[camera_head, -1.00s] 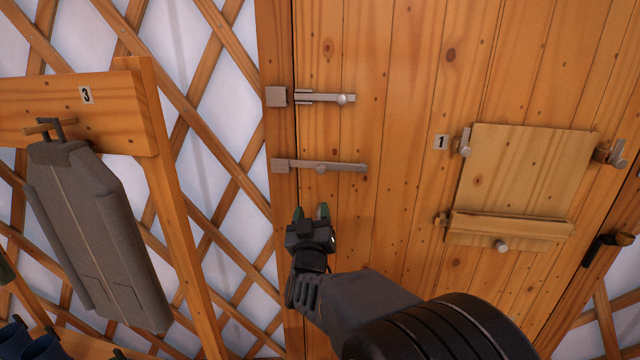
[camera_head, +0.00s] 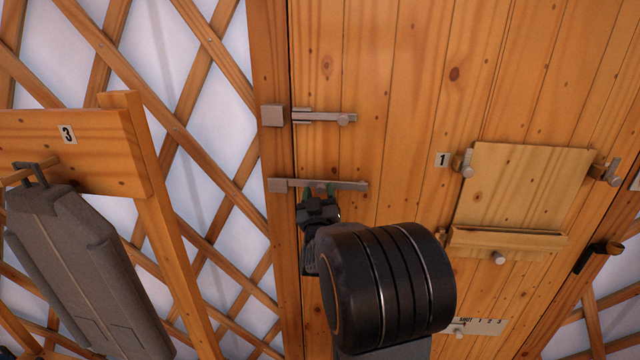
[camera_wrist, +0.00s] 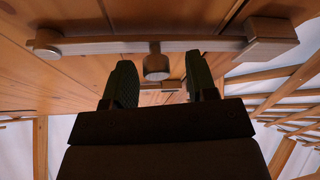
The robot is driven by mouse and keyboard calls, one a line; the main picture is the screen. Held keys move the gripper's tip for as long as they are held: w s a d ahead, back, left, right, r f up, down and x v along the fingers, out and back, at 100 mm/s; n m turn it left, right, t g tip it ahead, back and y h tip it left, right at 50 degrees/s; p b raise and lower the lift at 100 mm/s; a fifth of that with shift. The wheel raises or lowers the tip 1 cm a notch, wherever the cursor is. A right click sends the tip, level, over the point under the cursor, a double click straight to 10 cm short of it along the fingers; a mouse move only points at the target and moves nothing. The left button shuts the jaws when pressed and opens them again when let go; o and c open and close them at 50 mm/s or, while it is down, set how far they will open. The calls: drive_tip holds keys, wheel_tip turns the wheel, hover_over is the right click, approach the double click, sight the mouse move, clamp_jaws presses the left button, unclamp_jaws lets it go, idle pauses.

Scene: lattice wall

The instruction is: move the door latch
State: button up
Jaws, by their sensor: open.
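Two grey metal latches sit one above the other on the left edge of the wooden door. The upper latch (camera_head: 323,117) has a round knob near its right end. The lower latch (camera_head: 350,186) is a long bar reaching from a block on the door frame onto the door. My gripper (camera_head: 318,190) is open just below the lower latch, its tips at the bar near its knob. In the wrist view the lower latch (camera_wrist: 95,47) crosses above my gripper (camera_wrist: 161,82). Its knob (camera_wrist: 156,66) lies between and slightly beyond the two green fingertips; I see no grip on it.
A wooden flap (camera_head: 525,185) with knobs and a ledge is mounted on the door to the right, beside label 1. A dark handle (camera_head: 597,255) is at far right. A grey garment (camera_head: 85,270) hangs from a wooden rack (camera_head: 110,150) at left, before the lattice wall.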

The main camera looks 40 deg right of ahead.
drive_tip(key=shift+w+d+r, duration=0.1)
drive_tip(key=shift+w+d, duration=0.1)
drive_tip(key=shift+d, duration=0.1)
clamp_jaws()
idle(0.4)
